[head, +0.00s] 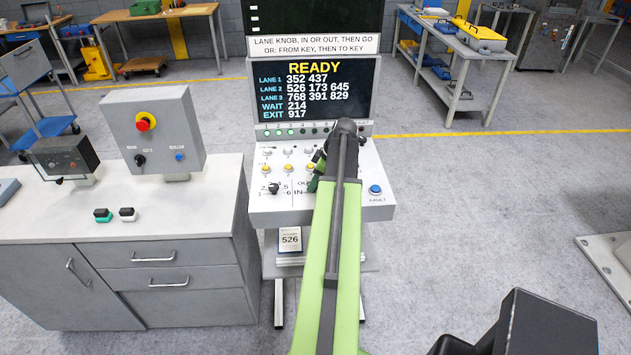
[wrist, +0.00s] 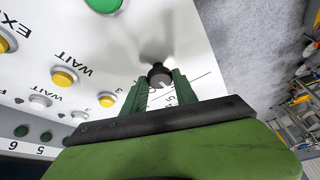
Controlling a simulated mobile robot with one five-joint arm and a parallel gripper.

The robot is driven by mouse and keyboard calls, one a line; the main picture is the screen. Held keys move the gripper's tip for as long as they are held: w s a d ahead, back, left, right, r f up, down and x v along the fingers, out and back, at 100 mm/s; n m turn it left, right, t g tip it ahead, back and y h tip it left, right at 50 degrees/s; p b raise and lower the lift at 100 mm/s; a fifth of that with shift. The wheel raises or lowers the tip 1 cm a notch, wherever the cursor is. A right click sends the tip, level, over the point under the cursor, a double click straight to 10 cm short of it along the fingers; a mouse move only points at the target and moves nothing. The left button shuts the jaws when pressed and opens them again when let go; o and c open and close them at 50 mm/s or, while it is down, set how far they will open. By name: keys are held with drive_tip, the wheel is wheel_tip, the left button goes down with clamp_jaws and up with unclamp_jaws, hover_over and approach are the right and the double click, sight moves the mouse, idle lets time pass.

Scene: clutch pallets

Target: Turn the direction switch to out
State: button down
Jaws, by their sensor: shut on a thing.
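The control panel (head: 350,205) has a sloping white face with OUT and IN printed near its middle. In the wrist view a dark round switch knob (wrist: 157,74) stands between my gripper's green fingers (wrist: 160,90), which are shut on it. I take it to be the direction switch. In the head view my gripper (head: 315,182) is over the middle of the panel and my arm hides the switch. I cannot tell which way the switch points. The black lane knob (head: 274,188) is apart, to the left.
The screen (head: 312,88) above reads READY. Yellow buttons (wrist: 63,77) lie beside my gripper, and a large green button (wrist: 104,4) is near it. A blue fault button (head: 375,189) is at the panel's right.

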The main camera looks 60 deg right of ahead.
drive_tip(key=shift+a+m+h, duration=0.1)
drive_tip(key=shift+m+h, duration=0.3)
drive_tip(key=shift+m, duration=0.3)
drive_tip(key=m, duration=0.1)
drive_tip(key=m+h, duration=0.1)
drive_tip(key=m, duration=0.1)
drive_tip(key=shift+a+m, duration=0.2)
drive_tip(key=shift+m, duration=0.1)
drive_tip(key=m+h, duration=0.1)
drive_tip(key=m, duration=0.2)
drive_tip(key=shift+a+h, duration=0.1)
drive_tip(key=shift+h, duration=0.2)
drive_tip(key=shift+w+m+g+h, duration=0.1)
drive_tip(key=shift+m+g+h, duration=0.45)
drive_tip(key=shift+m, duration=1.35)
drive_tip(key=c, duration=1)
unclamp_jaws()
